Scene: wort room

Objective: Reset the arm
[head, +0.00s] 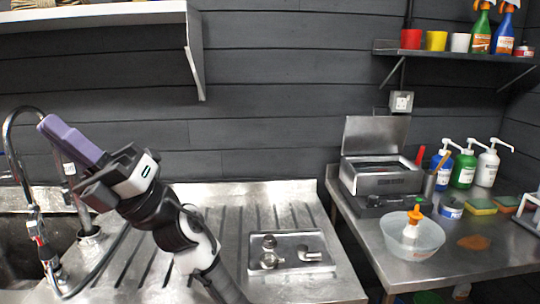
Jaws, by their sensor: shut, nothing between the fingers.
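My gripper (52,126) is raised at the left of the head view, in front of the grey wall and above the steel sink unit. Its purple fingers are together and point up and to the left, with nothing seen between them. My arm rises to it from the bottom edge, bent over the ribbed drainboard (285,215). The fingers overlap the tall hose tap (12,125) area in the picture; I cannot tell how far apart they are in depth.
A steel tray (325,262) with small metal fittings lies on the drainboard. The right bench holds a steel water bath (382,180), a clear bowl (410,250), several pump bottles (463,170) and sponges. A white shelf (110,14) overhangs upper left; another shelf (455,52) holds cups and sprays.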

